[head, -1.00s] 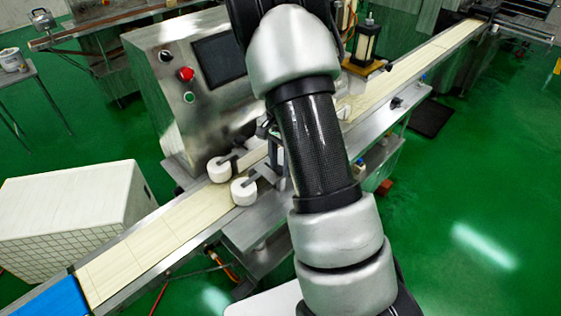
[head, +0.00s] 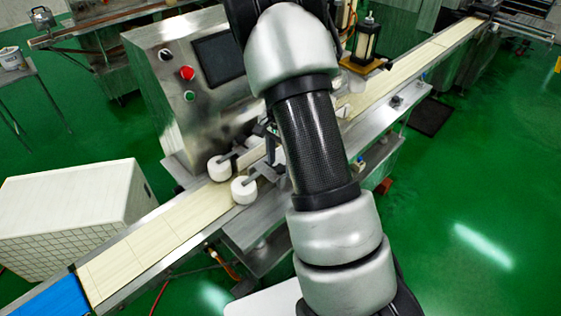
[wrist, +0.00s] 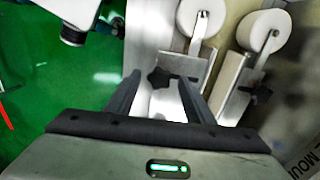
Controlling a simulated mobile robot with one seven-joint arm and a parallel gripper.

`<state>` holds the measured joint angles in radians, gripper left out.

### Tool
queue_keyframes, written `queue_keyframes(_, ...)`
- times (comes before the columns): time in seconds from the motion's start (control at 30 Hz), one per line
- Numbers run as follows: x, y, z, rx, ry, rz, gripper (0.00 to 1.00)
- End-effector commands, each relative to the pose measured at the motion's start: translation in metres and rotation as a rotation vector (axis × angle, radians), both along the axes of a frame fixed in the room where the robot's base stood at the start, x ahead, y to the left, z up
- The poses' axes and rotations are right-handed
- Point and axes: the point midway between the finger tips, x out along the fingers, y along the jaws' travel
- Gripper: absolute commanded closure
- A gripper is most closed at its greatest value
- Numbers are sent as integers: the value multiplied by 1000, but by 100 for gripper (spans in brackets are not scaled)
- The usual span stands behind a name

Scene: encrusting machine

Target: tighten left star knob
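A dark star knob (wrist: 160,77) shows in the wrist view on a metal bracket below the left white roller. My gripper (wrist: 160,88) is open, with one finger on each side of this knob. The knob sits between or just beyond the fingertips, and I cannot tell whether either finger touches it. A second dark star knob (wrist: 258,91) is on the right bracket, outside the right finger.
Two white rollers (head: 244,190) stand over the pale conveyor belt (head: 160,238). The steel machine cabinet (head: 185,125) with a red button rises behind the belt. A white crate (head: 70,215) is at left.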

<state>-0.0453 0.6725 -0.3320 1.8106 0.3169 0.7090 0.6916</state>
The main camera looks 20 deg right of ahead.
Motion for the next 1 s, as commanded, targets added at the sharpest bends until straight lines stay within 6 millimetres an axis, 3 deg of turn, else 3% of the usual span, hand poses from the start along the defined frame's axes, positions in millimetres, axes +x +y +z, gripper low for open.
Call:
queue_keyframes(0.27,0,0,10,0,-1,0,52)
queue_keyframes(0.8,1,0,132,0,-4,1,52)
queue_keyframes(1.0,0,0,163,-1,-1,0,52)
